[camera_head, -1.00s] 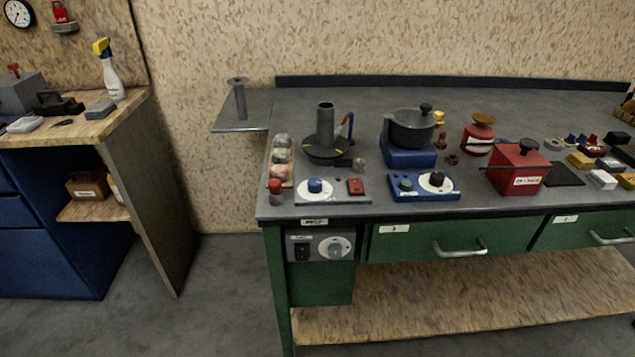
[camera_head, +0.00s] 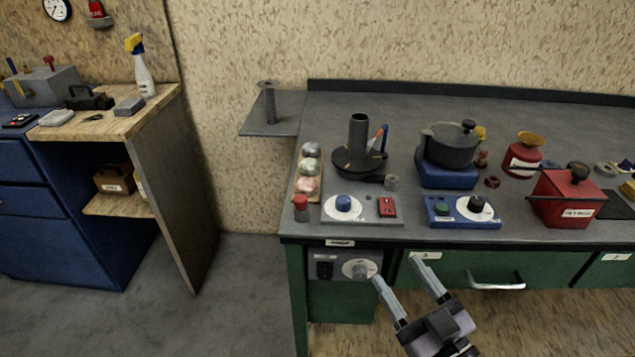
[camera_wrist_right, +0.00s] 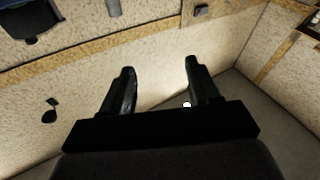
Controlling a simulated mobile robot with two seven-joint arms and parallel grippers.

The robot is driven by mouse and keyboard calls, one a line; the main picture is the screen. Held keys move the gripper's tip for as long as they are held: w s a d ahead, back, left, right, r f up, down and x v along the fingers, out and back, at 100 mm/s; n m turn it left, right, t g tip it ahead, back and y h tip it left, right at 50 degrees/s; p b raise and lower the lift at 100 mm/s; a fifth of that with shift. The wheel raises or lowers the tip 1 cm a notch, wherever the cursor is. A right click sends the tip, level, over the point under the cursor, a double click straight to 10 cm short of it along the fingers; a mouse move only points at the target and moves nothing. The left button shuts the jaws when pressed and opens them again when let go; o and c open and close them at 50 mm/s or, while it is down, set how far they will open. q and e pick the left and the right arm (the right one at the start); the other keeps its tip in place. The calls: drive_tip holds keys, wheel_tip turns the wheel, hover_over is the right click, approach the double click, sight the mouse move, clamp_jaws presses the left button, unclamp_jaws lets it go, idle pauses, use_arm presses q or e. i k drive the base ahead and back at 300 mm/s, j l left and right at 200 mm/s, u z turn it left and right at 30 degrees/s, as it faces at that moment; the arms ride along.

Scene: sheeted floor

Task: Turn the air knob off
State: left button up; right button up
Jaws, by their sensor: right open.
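Several round knobs show in the head view, and I cannot read which one is labelled air. A grey knob on a white dial (camera_head: 360,269) is on the panel under the bench top. My left gripper is not in view.
A black switch (camera_head: 324,270) is left of the grey knob. A drawer handle (camera_head: 495,281) is right of my gripper. The floor to the left is clear.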

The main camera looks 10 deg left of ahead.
sight(343, 202)
drive_tip(key=i+u, duration=0.25)
drive_tip(key=u, duration=0.15)
drive_tip(key=i+l+u, duration=0.2)
drive_tip(key=u, duration=0.15)
drive_tip(key=i, duration=0.05)
